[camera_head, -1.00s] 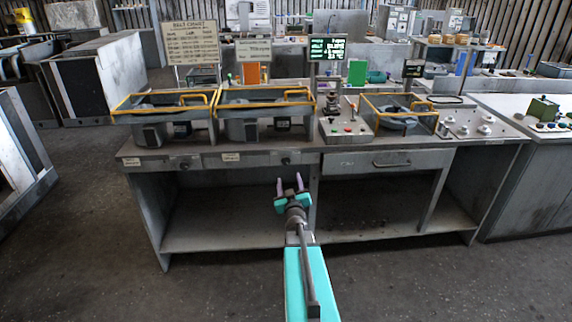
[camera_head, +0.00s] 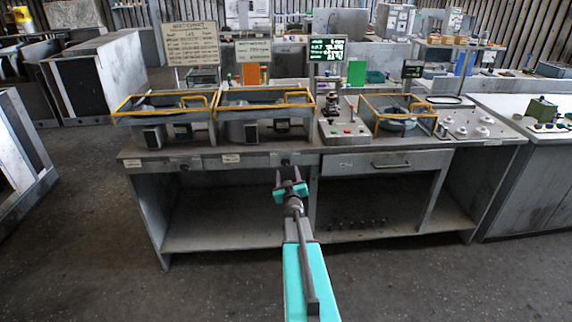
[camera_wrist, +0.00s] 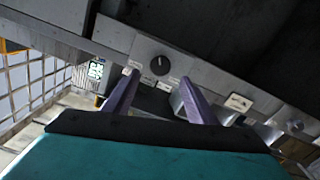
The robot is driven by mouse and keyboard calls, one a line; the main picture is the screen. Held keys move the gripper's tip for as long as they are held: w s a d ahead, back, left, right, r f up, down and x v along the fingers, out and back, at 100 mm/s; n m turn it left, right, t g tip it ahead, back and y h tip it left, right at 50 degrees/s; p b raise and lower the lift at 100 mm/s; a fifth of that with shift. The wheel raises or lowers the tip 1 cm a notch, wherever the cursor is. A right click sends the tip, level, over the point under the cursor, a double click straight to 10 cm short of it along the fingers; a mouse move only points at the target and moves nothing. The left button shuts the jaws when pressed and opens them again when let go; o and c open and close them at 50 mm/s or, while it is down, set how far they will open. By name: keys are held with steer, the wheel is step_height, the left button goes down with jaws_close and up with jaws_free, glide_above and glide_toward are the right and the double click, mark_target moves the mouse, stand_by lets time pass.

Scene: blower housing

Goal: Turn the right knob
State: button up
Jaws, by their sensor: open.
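The right knob (camera_head: 285,161) is a small dark round knob on the front panel of the grey workbench (camera_head: 240,160). In the wrist view the right knob (camera_wrist: 160,65) has a light pointer mark and sits just beyond my fingertips, roughly between them. My gripper (camera_head: 288,171) is open and empty, its two purple fingers apart in front of the panel. In the wrist view my gripper (camera_wrist: 158,78) shows no visible contact with the knob. The left knob (camera_head: 184,166) is farther left on the same panel; in the wrist view it appears at the right (camera_wrist: 295,125).
Yellow-railed trays (camera_head: 265,105) stand on the bench top above the panel. A drawer with a handle (camera_head: 392,164) is to the right. Small dark shapes (camera_head: 357,222) show on the lower shelf. The floor in front is clear.

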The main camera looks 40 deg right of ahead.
mark_target(286, 162)
steer(key=shift+p+x, duration=1.1)
steer(key=shift+x, duration=2.55)
steer(key=c, duration=1.1)
steer(key=shift+o, duration=0.2)
steer(key=shift+f, duration=0.1)
steer(key=shift+b, duration=0.4)
steer(key=shift+f+m+b, duration=0.1)
steer(key=shift+m+b, duration=0.4)
steer(key=shift+b, duration=0.2)
steer(key=shift+m+b, duration=0.8)
steer(key=shift+b, duration=0.05)
